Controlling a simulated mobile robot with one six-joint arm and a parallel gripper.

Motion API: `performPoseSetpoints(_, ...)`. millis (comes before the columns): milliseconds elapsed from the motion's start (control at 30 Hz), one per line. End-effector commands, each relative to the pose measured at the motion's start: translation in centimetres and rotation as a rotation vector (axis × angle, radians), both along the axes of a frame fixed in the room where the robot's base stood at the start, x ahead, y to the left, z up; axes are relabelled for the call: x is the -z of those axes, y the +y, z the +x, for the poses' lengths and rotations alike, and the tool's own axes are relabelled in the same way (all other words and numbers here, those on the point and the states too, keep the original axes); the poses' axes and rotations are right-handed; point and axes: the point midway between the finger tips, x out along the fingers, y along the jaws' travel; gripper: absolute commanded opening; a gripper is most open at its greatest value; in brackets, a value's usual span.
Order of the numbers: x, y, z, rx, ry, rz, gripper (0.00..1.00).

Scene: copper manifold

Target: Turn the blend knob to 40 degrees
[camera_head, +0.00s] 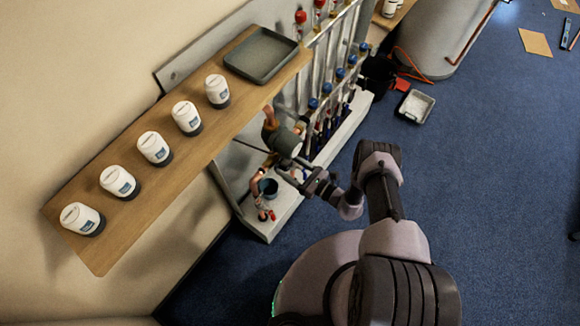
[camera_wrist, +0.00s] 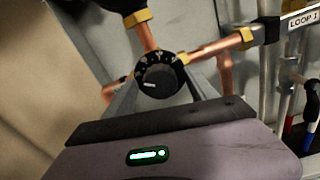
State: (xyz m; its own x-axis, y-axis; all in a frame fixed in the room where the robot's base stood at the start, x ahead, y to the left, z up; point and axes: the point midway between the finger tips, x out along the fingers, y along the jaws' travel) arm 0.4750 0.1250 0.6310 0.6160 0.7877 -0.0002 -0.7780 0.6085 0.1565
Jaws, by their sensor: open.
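The black round blend knob (camera_wrist: 158,82) shows in the wrist view, with a dark dial carrying pale marks around its upper side. A short white line shows on the lower-left part of its face. My gripper (camera_wrist: 163,90) is open, with grey jaws reaching up on either side of the knob; whether they touch it I cannot tell. In the head view my gripper (camera_head: 296,166) is at the lower front of the pipe manifold, and I cannot make out the knob there. The angle is too small to read exactly.
Copper pipes (camera_wrist: 148,35) with brass nuts run above and right of the knob, near a LOOP 1 label (camera_wrist: 303,18). A wooden shelf (camera_head: 98,258) with several white jars and a grey tray (camera_head: 238,70) overhangs the left. Carpet at right is mostly clear.

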Motion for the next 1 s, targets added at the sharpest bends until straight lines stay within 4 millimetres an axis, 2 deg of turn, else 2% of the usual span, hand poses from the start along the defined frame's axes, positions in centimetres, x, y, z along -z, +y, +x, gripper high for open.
performPoseSetpoints(233, -0.03, 0.07, 0.05, 0.0, 0.0, 0.0, 0.66)
performPoseSetpoints(500, -0.02, 0.06, 0.04, -0.001, 0.0, 0.0, 0.13)
performPoseSetpoints(567, -0.02, 0.06, 0.02, -0.001, 0.0, 0.0, 0.03)
performPoseSetpoints(767, 0.08, 0.06, 0.02, -0.001, 0.016, 0.012, 0.04)
performPoseSetpoints(1000, 0.3, 0.04, 0.06, -0.002, 0.112, 0.088, 0.04)
